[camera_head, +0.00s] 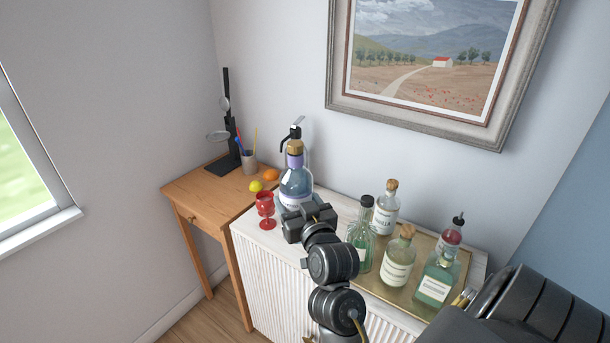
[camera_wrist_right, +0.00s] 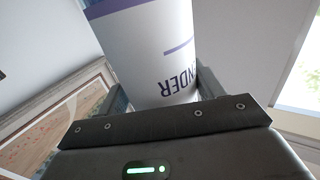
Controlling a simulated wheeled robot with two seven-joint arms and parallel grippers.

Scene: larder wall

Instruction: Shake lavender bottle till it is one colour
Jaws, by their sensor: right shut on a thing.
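The lavender bottle (camera_head: 295,182) is a rounded glass bottle with a cork and a lavender neck band. It stands about upright over the left end of the white cabinet. My right gripper (camera_head: 309,216) is shut on it low down, from the front. In the right wrist view the bottle's white label (camera_wrist_right: 150,50), with purple lettering ending in "NDER", sits between the fingers (camera_wrist_right: 160,95). The glass looks bluish-grey; I cannot tell if the liquid has layers. The gripper hides the base, so I cannot tell if it touches the cabinet. My left gripper is out of view.
A dark-topped siphon (camera_head: 297,128) is close behind the bottle. A red goblet (camera_head: 265,210) is left of it. Several bottles, including a tequila bottle (camera_head: 385,210), stand on a brass tray (camera_head: 425,243) at right. A wooden desk (camera_head: 190,190) holds fruit. A framed painting (camera_head: 333,95) hangs above.

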